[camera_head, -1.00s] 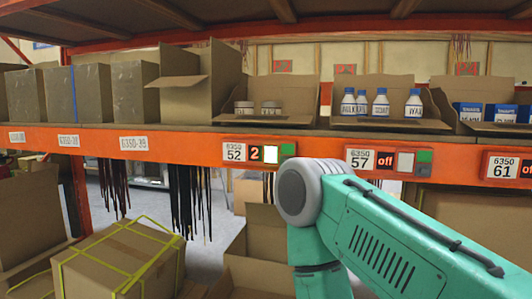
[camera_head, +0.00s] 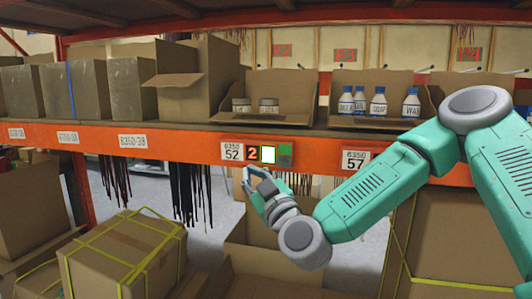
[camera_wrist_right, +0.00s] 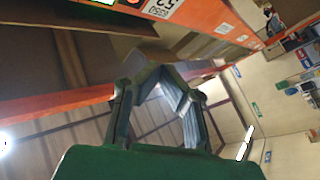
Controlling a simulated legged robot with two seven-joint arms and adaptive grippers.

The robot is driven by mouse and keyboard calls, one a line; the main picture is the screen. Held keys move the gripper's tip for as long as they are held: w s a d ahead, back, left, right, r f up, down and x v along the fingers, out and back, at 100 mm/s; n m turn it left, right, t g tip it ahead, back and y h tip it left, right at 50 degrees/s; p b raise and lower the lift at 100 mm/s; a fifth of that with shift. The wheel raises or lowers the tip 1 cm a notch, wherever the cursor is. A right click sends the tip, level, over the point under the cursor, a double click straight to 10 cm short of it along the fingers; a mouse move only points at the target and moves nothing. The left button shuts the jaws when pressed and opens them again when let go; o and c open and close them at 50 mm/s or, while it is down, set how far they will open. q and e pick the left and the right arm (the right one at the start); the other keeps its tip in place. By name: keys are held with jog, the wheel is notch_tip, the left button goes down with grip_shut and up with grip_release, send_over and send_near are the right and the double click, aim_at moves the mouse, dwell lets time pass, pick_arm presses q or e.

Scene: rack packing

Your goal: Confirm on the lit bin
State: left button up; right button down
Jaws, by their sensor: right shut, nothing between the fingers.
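The bin label 6350 52 (camera_head: 232,151) is on the orange shelf beam. Beside it are a display reading 2 (camera_head: 252,153), a brightly lit white button (camera_head: 269,154) and a green button (camera_head: 285,154). Above stands an open cardboard bin (camera_head: 281,94) holding two jars (camera_head: 241,104). My right gripper (camera_head: 261,176) is shut and empty, just below the display and white button in the head view. I cannot tell whether it touches the beam. In the right wrist view its fingers (camera_wrist_right: 163,76) meet, with the label (camera_wrist_right: 162,7) at the top edge. My left gripper is out of view.
A strapped carton (camera_head: 123,257) is below left, and open cardboard boxes (camera_head: 256,262) are below the beam.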

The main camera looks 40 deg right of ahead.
aim_at(264, 160)
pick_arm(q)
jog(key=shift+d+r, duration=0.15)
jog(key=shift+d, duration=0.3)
pick_arm(e)
jog(key=shift+d+r+h, duration=0.3)
jog(key=shift+d+h, duration=0.1)
jog(key=shift+d, duration=0.4)
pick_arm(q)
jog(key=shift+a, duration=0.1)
pick_arm(e)
jog(key=shift+w, duration=0.1)
jog(key=w+d, duration=0.2)
jog(key=d, duration=0.1)
jog(key=w+d, duration=0.3)
jog(key=shift+w+d, duration=0.15)
jog(key=shift+w, duration=0.1)
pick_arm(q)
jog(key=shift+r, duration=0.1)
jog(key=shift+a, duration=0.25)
pick_arm(e)
jog(key=shift+a, duration=0.25)
